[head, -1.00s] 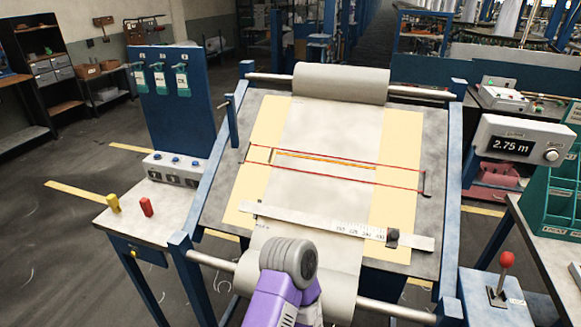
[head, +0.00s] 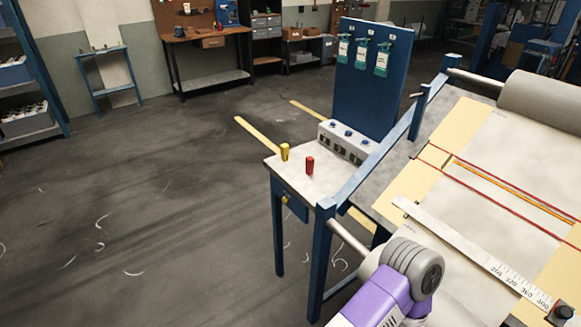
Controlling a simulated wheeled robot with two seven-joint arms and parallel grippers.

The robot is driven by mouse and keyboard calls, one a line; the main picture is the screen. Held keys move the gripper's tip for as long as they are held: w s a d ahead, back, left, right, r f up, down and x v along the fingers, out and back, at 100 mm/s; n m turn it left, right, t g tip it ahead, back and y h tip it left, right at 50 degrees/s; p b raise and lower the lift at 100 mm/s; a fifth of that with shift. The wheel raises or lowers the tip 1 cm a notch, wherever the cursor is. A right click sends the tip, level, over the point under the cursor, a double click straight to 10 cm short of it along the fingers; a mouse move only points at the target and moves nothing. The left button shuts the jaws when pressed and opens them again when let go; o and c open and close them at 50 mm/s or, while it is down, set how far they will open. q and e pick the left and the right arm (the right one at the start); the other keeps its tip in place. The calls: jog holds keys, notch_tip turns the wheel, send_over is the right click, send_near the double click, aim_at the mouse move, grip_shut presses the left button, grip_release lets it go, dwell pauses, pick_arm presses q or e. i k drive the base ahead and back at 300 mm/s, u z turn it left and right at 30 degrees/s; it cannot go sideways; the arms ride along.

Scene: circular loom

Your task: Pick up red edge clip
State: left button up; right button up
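The red edge clip (head: 310,165) stands upright on the small side table (head: 300,185), left of the loom's inspection frame. A yellow clip (head: 284,152) stands just to its left, apart from it. A purple and grey part of my own arm shows at the bottom, right of and nearer than the side table. Neither of my grippers shows in the head view.
A blue frame rail (head: 380,150) runs along the table's right side.

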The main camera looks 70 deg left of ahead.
aim_at(310, 161)
jog(key=u, duration=2.25)
